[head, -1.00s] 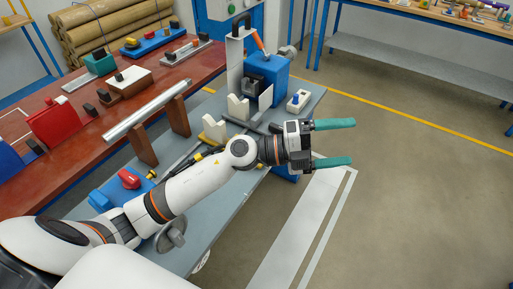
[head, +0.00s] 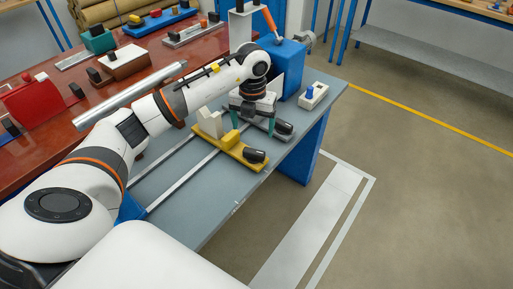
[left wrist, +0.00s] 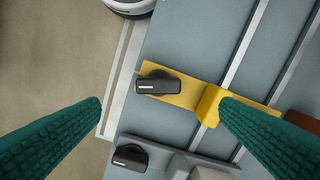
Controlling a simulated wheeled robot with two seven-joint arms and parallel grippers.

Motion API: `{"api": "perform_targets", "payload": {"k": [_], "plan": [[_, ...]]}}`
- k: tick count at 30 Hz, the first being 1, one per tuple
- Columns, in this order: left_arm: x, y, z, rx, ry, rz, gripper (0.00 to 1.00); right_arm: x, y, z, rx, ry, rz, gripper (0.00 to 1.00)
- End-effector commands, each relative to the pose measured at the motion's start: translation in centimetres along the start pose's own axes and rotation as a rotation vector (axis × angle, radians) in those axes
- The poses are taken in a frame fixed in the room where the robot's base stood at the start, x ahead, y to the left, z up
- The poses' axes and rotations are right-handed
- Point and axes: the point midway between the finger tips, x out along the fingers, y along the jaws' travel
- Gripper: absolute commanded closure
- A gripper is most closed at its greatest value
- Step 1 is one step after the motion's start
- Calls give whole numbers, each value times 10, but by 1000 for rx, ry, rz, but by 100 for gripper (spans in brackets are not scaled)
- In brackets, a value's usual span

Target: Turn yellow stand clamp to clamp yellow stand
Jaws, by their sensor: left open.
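The yellow stand (head: 229,146) lies across the rails on the grey bench in the head view, with its black clamp (head: 254,156) on its right end. In the left wrist view the yellow stand (left wrist: 187,93) runs across the middle, and its clamp (left wrist: 158,86) lies lengthwise along it. My left gripper (head: 254,126) points down just behind the yellow stand, open and empty. In the left wrist view its green fingers (left wrist: 162,105) are spread to either side below the clamp, touching neither it nor each other. My right gripper is not in view.
A grey stand with a similar black clamp (head: 284,127) sits just behind the yellow one. A blue machine housing (head: 288,62) and a small white box with a blue knob (head: 312,95) stand farther back. Floor right of the bench is clear.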

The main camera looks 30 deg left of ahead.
Motion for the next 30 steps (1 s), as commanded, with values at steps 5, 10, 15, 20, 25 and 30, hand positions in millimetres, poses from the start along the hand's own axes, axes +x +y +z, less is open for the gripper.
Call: {"api": "perform_targets", "payload": {"k": [5, 10, 15, 20, 25, 30], "plan": [[37, 1, 2, 1, -7, 1, 15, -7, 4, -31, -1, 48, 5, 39], [70, 1, 2, 3, -4, 2, 15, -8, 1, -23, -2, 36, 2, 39], [92, 2, 1, 4, -3, 3, 15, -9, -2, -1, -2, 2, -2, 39], [101, 2, 1, 4, -2, 3, 15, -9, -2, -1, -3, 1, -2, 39], [102, 2, 1, 4, -1, 4, 15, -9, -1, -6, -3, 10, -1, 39], [102, 2, 1, 4, -1, 4, 26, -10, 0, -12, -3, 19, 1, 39]]}}
